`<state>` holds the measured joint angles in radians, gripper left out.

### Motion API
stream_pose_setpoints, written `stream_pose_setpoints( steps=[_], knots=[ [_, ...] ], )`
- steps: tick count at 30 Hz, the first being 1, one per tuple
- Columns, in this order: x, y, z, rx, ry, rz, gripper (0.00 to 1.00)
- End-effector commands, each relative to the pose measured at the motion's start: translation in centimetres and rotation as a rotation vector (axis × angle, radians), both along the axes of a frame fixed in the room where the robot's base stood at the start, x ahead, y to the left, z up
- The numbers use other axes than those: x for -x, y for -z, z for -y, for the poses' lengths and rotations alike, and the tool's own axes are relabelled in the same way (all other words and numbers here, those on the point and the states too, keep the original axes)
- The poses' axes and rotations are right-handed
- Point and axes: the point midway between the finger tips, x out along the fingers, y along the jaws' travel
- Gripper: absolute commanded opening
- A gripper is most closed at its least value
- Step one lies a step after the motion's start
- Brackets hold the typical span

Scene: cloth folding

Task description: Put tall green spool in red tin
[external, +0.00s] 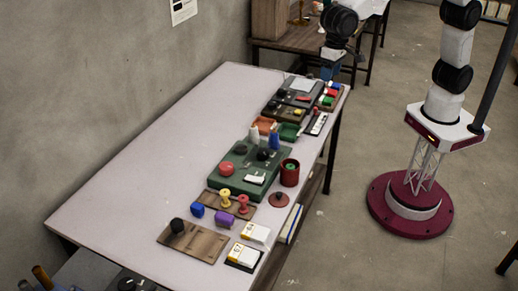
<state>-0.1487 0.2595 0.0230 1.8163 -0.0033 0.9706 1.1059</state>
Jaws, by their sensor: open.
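The red tin (289,175) stands open on the table, at the right edge of the green board. A green thing (291,166) shows inside its mouth; it looks like the top of a green spool, but most of it is hidden by the tin wall. A dark red round lid (279,199) with a small knob lies on the table just in front of the tin. My gripper (329,77) is open at the far end of the table, above the far group of boards and well away from the tin. Its fingers are small and partly blurred here.
The green board (226,178) bears a red knob, black knobs and a white block. A white spool (253,137) and blue spool (274,139) stand behind it. Yellow (225,197) and red (243,204) spools stand in front. The table's left side (150,165) is clear.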

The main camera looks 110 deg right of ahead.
Motion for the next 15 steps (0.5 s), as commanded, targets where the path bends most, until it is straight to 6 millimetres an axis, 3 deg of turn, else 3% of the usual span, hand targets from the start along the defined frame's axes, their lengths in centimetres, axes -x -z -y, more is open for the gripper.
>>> stream_pose_setpoints(
  steps=[15],
  knots=[
    [11.5, -5.2, 4.3, 0.020, -0.214, 0.040, 0.64]
  ],
)
